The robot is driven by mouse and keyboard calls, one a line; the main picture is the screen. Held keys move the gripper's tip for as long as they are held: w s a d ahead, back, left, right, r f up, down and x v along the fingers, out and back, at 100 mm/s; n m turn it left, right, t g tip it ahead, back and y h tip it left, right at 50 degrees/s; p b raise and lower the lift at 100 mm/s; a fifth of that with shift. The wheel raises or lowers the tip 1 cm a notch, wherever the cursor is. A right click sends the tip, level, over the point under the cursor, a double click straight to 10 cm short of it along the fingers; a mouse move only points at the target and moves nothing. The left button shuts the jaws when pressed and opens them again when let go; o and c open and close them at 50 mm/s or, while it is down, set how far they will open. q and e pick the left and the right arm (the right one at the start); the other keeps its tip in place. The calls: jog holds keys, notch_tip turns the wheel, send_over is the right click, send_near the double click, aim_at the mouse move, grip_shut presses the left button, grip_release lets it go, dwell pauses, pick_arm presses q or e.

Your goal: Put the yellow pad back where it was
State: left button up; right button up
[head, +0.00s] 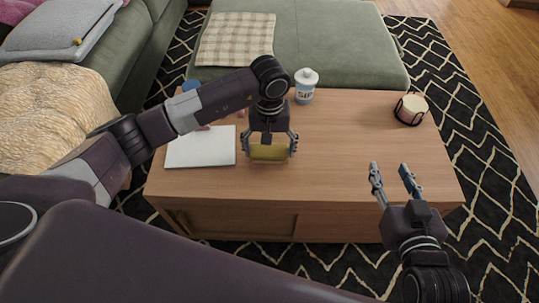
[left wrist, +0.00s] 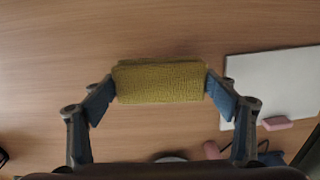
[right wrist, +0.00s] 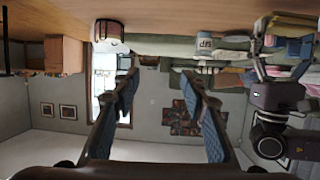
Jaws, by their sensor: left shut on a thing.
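The yellow pad (head: 269,153) is between the fingers of my left gripper (head: 271,146), over the middle of the wooden coffee table (head: 340,160). In the left wrist view the yellow pad (left wrist: 160,82) is held at both ends by the blue fingertips. I cannot tell whether its underside touches the table. My right gripper (head: 392,170) is open and empty, near the table's front right. In the right wrist view its fingers (right wrist: 160,85) are wide apart with nothing between them.
A white lidded jar (head: 305,87) stands at the back and a candle in a dark holder (head: 410,109) at the right. The table's front right is clear.

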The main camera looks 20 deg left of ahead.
pick_arm(q)
notch_tip(320, 180, down, 2)
jog(key=shift+f, duration=0.25)
pick_arm(e)
jog(key=r, duration=0.1)
jog(key=r+t, duration=0.1)
jog(key=w+r, duration=0.1)
jog(key=shift+w+a+t+y, duration=0.1)
jog(key=shift+a+t+y, duration=0.2)
jog(key=shift+a, duration=0.05)
pick_arm(q)
jog(key=shift+f+b, duration=0.15)
jog(key=shift+b, duration=0.15)
pick_arm(e)
jog(key=shift+w+r, duration=0.1)
jog(key=shift+r, duration=0.35)
pick_arm(q)
jog(key=o, duration=1.1)
pick_arm(e)
jog(key=shift+a+r+t, duration=0.1)
jog(key=shift+t, duration=0.2)
